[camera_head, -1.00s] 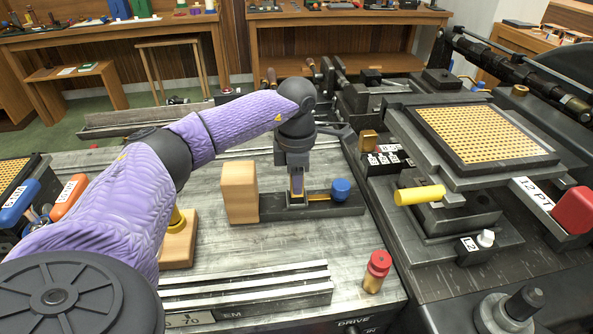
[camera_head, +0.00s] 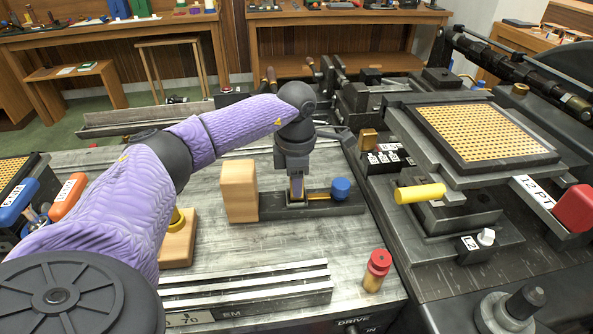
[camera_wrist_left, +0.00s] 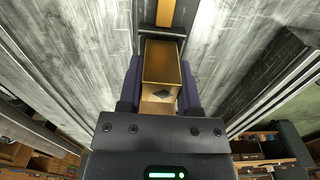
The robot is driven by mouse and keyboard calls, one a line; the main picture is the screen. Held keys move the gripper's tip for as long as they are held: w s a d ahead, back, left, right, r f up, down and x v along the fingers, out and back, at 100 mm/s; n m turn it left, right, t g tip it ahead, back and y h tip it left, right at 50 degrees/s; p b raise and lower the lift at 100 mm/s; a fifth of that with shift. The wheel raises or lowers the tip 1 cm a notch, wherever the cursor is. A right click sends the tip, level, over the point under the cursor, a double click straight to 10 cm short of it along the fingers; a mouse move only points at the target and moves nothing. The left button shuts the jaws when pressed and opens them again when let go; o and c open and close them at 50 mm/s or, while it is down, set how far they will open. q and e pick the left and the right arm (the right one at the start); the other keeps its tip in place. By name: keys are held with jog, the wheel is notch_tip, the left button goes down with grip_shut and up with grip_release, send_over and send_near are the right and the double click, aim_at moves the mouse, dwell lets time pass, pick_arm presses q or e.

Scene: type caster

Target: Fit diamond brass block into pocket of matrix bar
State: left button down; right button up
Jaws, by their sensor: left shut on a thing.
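My left gripper (camera_head: 296,187) points down over the dark matrix bar (camera_head: 270,213) on the metal bench. In the left wrist view its fingers (camera_wrist_left: 160,92) are shut on the brass block (camera_wrist_left: 162,62), one finger on each side. A dark diamond mark shows on the block's near face. The bar has a wooden block (camera_head: 239,191) at its left end and a blue knob (camera_head: 341,188) at its right, with a brass strip (camera_head: 318,196) between. The block is at the bar; the pocket is hidden beneath it, and I cannot tell how deep the block sits. My right gripper is not in view.
Metal rails (camera_head: 250,290) run along the front. A machine with a yellow handle (camera_head: 420,194) and a perforated brass grid (camera_head: 483,133) is at right. Bench surface before the bar is clear.

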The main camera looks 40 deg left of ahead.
pick_arm(q)
jog(key=shift+f+b, duration=0.35)
jog(key=shift+f, duration=0.35)
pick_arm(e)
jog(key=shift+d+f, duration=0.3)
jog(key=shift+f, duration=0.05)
pick_arm(q)
jog(key=shift+c, duration=1)
grip_release()
jog(key=shift+r, duration=0.1)
notch_tip(320, 180, up, 10)
jog(key=p, duration=0.2)
jog(key=shift+f+p, duration=0.25)
jog(key=shift+p, duration=0.15)
jog(key=shift+r, duration=0.2)
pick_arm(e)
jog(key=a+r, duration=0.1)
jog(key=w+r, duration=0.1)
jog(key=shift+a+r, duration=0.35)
